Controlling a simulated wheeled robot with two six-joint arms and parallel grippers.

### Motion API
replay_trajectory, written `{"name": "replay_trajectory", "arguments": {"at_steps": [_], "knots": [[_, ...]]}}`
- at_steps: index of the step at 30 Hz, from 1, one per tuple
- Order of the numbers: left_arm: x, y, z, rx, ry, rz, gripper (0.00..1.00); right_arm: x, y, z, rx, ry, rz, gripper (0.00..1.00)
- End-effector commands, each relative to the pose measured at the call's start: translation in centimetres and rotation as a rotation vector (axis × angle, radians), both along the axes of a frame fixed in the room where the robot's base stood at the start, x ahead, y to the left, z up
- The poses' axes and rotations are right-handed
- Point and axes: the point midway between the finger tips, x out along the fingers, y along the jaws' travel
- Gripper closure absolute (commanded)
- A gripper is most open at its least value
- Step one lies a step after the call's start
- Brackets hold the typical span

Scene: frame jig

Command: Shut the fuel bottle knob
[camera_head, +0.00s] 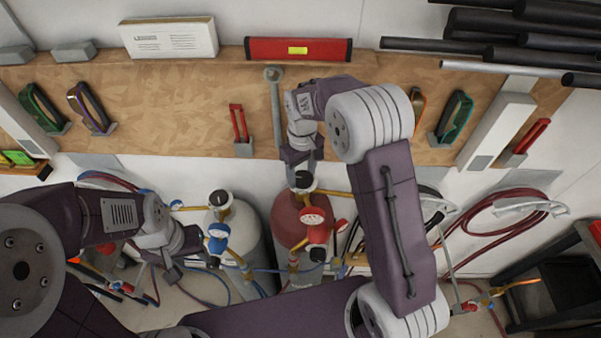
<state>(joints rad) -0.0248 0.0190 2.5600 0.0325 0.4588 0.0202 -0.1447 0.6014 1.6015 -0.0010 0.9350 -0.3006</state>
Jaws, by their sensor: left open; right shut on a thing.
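The red fuel bottle (288,222) stands upright against the wall, with a dark knob (304,182) on its brass valve top. A red gauge and regulator (313,218) sit on its front. My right gripper (303,168) reaches down from above and is shut on the knob; its fingertips partly hide the knob's far side. The knob's turn position cannot be told. My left gripper (186,262) is open and empty, to the left of the grey bottle (245,240) and its blue regulator (217,236).
Red and blue hoses (500,215) hang on the wall and run near the floor. A wooden tool board (180,105) holds safety glasses, red-handled tools and a wrench (275,110). Dark pipes (500,40) lie at top right. A black cart (555,290) stands at lower right.

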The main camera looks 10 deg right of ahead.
Motion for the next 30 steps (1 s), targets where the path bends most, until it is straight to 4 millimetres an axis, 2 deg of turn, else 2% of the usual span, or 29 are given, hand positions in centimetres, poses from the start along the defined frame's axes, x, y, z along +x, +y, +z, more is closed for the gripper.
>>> {"name": "replay_trajectory", "arguments": {"at_steps": [1, 30], "knots": [[0.0, 0.0, -0.11, 0.0, 0.0, 0.0, 0.54, -0.42, -0.11, -0.38, -0.003, 0.016, -0.043, 0.85], [0.0, 0.0, -0.41, 0.0, 0.0, 0.0, 0.54, -0.51, 0.02, -0.4, -0.008, 0.015, -0.963, 0.85]]}}
